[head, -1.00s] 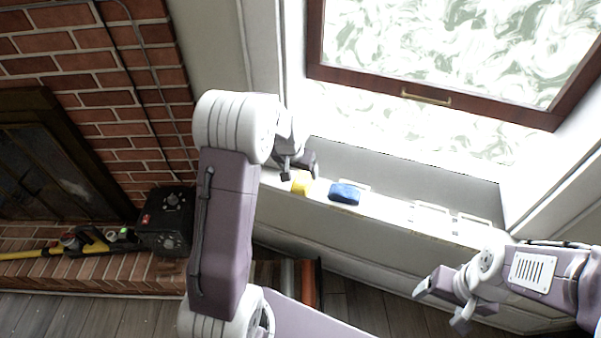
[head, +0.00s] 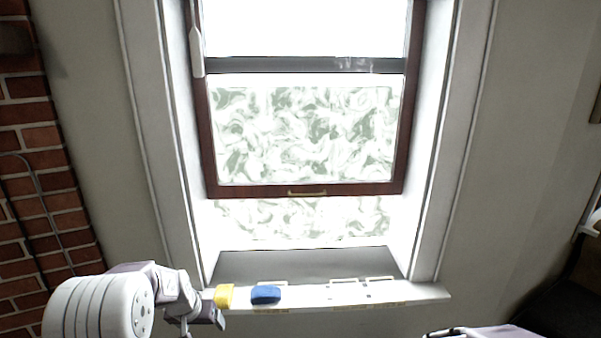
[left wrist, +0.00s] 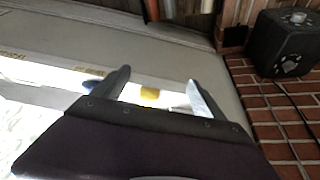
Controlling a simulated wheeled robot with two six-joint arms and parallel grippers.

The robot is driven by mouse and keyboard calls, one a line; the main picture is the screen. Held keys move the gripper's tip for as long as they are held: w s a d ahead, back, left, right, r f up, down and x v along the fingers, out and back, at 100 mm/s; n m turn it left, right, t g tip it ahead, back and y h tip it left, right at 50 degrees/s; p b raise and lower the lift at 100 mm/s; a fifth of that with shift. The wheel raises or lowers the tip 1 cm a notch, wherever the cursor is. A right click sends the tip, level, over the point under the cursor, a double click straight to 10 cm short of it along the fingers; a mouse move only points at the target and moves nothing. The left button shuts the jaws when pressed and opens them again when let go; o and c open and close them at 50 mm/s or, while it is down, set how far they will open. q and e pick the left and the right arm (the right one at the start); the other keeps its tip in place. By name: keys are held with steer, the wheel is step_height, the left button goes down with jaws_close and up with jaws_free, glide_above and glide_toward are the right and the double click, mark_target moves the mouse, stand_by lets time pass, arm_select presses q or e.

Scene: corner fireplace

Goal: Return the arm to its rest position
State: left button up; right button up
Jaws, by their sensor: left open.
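My left gripper (head: 204,322) is at the lower left of the head view, just left of a yellow block (head: 224,296) on the white window sill. In the left wrist view the two fingers of my left gripper (left wrist: 160,90) stand wide apart. The yellow block (left wrist: 149,93) shows between them, beyond the tips, and nothing is held. A blue block (head: 266,294) lies on the sill right of the yellow one.
The white sill (head: 420,293) carries pale outlined marks at its right. A brown-framed window (head: 300,189) rises behind it. Brick wall (head: 40,190) stands at the left. A black box (left wrist: 290,42) sits on bricks in the left wrist view.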

arm_select(q)
steer(key=s+d+r+m+p, duration=0.1)
steer(key=s+d+r+p, duration=0.25)
steer(key=r, duration=0.35)
steer(key=s+d+r+m+p, duration=0.1)
steer(key=s+d+r+p, duration=0.1)
steer(key=d+r+p, duration=0.3)
steer(key=s+n+g+p, duration=0.1)
steer(key=s+g, duration=0.2)
steer(key=s, duration=1.4)
steer(key=shift+s+d+f+n, duration=0.2)
steer(key=shift+f+n, duration=0.1)
steer(key=shift+f, duration=0.15)
arm_select(e)
step_height(320, 180, up, 11)
steer(key=shift+w, duration=0.15)
steer(key=shift+f, duration=0.1)
